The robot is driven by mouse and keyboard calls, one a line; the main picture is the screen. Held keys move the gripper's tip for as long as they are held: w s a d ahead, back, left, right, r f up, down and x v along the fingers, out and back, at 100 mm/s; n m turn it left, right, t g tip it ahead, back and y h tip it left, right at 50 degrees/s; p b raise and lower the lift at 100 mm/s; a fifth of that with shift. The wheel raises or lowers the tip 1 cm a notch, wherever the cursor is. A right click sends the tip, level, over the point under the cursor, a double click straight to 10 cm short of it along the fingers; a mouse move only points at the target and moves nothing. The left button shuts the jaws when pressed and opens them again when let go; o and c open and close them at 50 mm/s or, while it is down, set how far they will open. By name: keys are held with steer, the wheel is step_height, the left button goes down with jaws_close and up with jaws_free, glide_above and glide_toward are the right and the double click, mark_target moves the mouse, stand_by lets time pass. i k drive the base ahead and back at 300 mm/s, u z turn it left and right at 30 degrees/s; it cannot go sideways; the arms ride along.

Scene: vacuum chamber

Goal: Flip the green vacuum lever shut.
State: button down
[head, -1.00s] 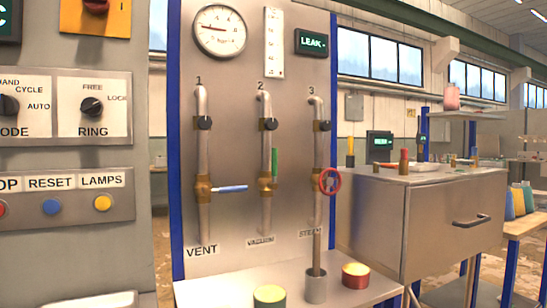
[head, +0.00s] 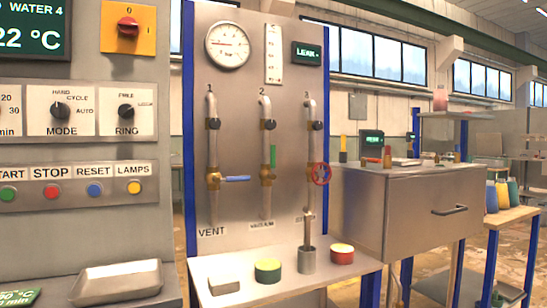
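The green vacuum lever (head: 273,156) is on the middle pipe (head: 266,195), marked 2, of the upright grey panel (head: 237,130). It stands upright, alongside the pipe, above a brass valve body (head: 267,176). A small label reading vacuum (head: 261,225) is below it. My gripper is not in view, and nothing covers the lever.
On the same panel, a blue lever (head: 238,178) points right on pipe 1, and a red handwheel (head: 320,173) is on pipe 3.

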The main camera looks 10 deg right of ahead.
mark_target(273, 156)
steer(key=z, duration=5.6)
steer(key=i, duration=0.2)
steer(key=z, duration=2.8)
steer(key=k, duration=1.4)
steer(key=z, duration=0.55)
steer(key=i, duration=1)
steer(key=z, duration=0.05)
